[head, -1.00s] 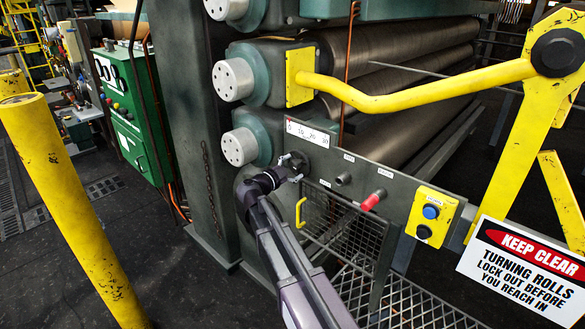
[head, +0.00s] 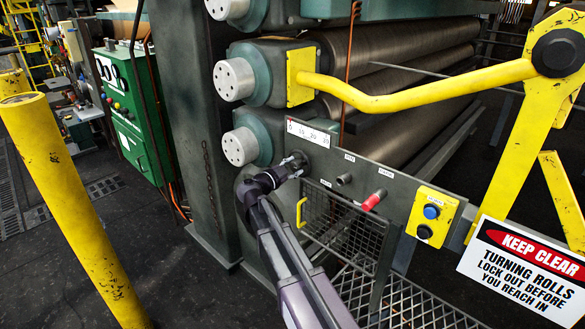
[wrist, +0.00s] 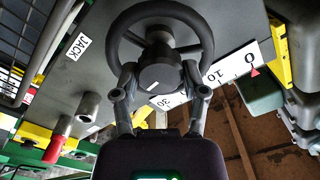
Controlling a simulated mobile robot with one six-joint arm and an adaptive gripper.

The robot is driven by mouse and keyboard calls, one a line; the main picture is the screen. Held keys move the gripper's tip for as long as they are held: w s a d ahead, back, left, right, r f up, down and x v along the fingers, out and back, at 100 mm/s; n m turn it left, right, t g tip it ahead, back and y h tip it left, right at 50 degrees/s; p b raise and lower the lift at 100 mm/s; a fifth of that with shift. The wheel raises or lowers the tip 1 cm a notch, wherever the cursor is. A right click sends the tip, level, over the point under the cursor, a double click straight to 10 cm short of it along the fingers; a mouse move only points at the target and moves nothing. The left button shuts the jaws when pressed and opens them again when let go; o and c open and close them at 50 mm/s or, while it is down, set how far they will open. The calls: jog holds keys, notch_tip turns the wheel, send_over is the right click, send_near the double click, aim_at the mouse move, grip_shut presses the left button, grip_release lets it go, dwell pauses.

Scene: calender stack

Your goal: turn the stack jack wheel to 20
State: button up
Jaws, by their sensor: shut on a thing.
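My gripper (wrist: 163,84) is shut on the wheel, with one finger at each side of the hub. In the head view my gripper (head: 296,164) meets the grey panel, and the wheel is mostly hidden by it. The white scale (wrist: 222,77) shows 0, 10 and 30; my right finger covers the part between 10 and 30. The red pointer (wrist: 254,72) stands at 0. The scale also shows in the head view (head: 308,132).
A red-tipped knob (head: 374,199) and a grey knob (head: 344,180) stick out of the panel to the right. A yellow button box (head: 432,217) is farther right. A mesh guard (head: 340,225) hangs below. A yellow post (head: 75,210) stands at left, with open floor beside it.

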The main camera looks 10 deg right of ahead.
jog(key=n, duration=0.4)
jog(key=shift+d, duration=0.1)
jog(key=n, duration=0.4)
jog(key=shift+n, duration=0.3)
jog(key=n, duration=0.4)
jog(key=shift+n, duration=0.3)
jog(key=n, duration=0.4)
jog(key=shift+f, duration=0.1)
jog(key=n, duration=0.9)
jog(key=shift+n, duration=0.3)
jog(key=n, duration=1.4)
jog(key=shift+s, duration=0.1)
jog(key=n, duration=0.6)
jog(key=shift+n, duration=0.3)
jog(key=n, duration=0.5)
jog(key=shift+n, duration=0.3)
jog(key=n, duration=0.6)
